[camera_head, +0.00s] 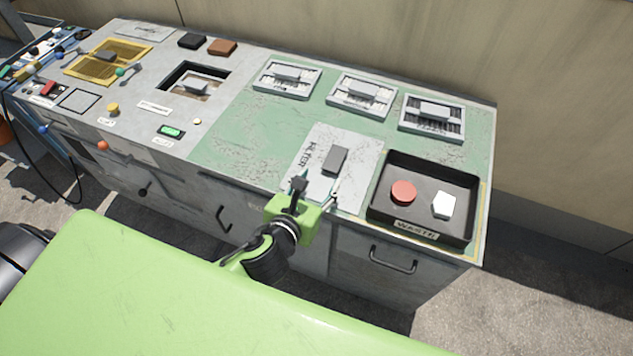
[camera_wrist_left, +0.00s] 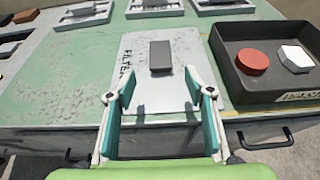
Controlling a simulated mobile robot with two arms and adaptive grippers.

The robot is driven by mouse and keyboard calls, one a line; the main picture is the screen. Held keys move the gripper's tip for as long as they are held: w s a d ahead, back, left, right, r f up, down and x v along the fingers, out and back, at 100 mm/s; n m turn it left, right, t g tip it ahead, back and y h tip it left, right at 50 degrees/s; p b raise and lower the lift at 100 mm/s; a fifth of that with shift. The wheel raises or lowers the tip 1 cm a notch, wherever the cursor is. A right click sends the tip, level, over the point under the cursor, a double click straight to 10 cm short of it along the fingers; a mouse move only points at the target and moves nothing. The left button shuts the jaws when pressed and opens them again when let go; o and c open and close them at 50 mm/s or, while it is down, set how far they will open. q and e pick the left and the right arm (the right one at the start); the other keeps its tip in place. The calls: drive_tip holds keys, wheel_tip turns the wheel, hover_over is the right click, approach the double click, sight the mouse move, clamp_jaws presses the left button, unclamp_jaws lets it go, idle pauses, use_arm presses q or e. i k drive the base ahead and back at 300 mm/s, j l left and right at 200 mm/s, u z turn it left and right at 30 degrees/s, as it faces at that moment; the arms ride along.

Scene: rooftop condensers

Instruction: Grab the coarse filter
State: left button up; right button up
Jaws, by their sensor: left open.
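Three pale framed panels with slats and a grey handle block each lie in a row at the bench's back: a left panel (camera_head: 287,79), a middle panel (camera_head: 361,96) and a right panel (camera_head: 432,118). The right one shows the widest dark gaps; no readable label tells which is the coarse filter. A light plate marked FILTER (camera_head: 353,184) lies nearer, with a dark grey block (camera_head: 335,160) on it, also in the left wrist view (camera_wrist_left: 160,56). My left gripper (camera_head: 317,190) is open and empty over the plate's near edge, its fingers (camera_wrist_left: 160,95) short of the block.
A black WASTE tray (camera_head: 424,226) to the right holds a red disc (camera_head: 403,191) and a white hexagonal piece (camera_head: 444,205). A recessed opening (camera_head: 194,82) and a yellow mesh panel (camera_head: 108,60) lie left. Green bench top between is clear.

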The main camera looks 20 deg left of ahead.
sight(199, 87)
drive_tip(key=u, duration=1.4)
